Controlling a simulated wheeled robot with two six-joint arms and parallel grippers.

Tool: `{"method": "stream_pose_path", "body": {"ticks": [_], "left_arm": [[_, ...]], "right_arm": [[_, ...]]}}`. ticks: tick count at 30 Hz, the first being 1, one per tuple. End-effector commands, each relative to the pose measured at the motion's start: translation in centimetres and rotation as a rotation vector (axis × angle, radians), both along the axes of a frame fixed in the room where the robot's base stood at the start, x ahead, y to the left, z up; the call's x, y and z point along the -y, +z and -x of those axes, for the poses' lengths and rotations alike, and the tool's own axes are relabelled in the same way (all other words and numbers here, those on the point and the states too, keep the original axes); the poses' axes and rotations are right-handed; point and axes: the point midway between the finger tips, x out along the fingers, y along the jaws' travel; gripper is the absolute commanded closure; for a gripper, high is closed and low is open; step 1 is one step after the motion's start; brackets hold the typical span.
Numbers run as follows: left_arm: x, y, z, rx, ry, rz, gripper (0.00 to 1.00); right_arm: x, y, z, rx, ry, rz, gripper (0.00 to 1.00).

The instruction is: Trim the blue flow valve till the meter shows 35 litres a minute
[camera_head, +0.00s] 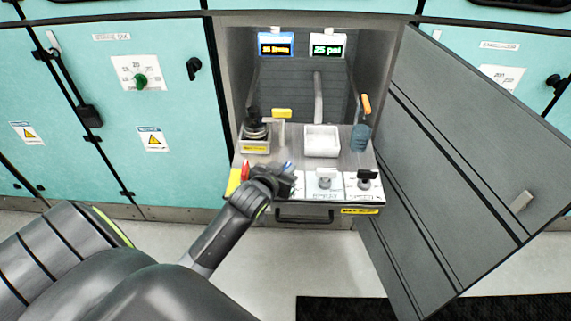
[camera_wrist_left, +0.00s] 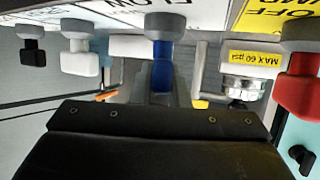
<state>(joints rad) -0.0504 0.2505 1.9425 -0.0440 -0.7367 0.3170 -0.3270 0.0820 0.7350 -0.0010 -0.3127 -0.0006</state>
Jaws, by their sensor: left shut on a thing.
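The blue flow valve (camera_head: 287,166) is on the front panel of the pull-out shelf, mostly hidden by my left gripper (camera_head: 281,179). In the left wrist view the blue valve (camera_wrist_left: 162,62) stands under the FLOW label, in front of the dark gripper body. My left gripper is shut on it; the fingertips are hard to make out. The blue-framed meter (camera_head: 276,45) at the back left of the bay shows orange digits too small to read surely. My right gripper is not in view.
A white meter (camera_head: 327,46) shows green text, seemingly 25 psi. A white knob (camera_head: 325,178) and black knob (camera_head: 367,178) sit right of the valve, a red knob (camera_head: 245,169) left. A white tray (camera_head: 322,141) is on the shelf. The open grey door (camera_head: 460,170) bounds the right.

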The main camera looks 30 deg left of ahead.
Motion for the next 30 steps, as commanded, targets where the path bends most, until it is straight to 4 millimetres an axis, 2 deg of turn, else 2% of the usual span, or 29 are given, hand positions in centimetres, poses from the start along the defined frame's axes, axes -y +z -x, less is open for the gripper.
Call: {"method": "stream_pose_path", "body": {"ticks": [7, 8, 13, 23, 26, 30], "left_arm": [[0.0, 0.1, 0.0, 0.003, 0.000, 0.000, 1.00], [0.0, 0.1, 0.0, 0.003, 0.000, 0.000, 0.84], [0.0, 0.0, 0.0, 0.002, 0.000, 0.000, 0.64], [0.0, 0.1, 0.2, 0.001, 0.000, 0.000, 0.64], [0.1, 0.4, 1.1, 0.000, 0.000, 0.000, 0.64], [0.4, 1.3, 3.1, 0.000, 0.000, 0.000, 0.64]], "right_arm": [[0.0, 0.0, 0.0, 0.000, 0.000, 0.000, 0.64], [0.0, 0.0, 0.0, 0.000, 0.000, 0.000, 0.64], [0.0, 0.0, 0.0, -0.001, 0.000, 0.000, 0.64], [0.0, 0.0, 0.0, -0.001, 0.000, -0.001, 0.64], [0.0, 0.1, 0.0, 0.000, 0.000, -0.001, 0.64], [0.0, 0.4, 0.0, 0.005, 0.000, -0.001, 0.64]]}}
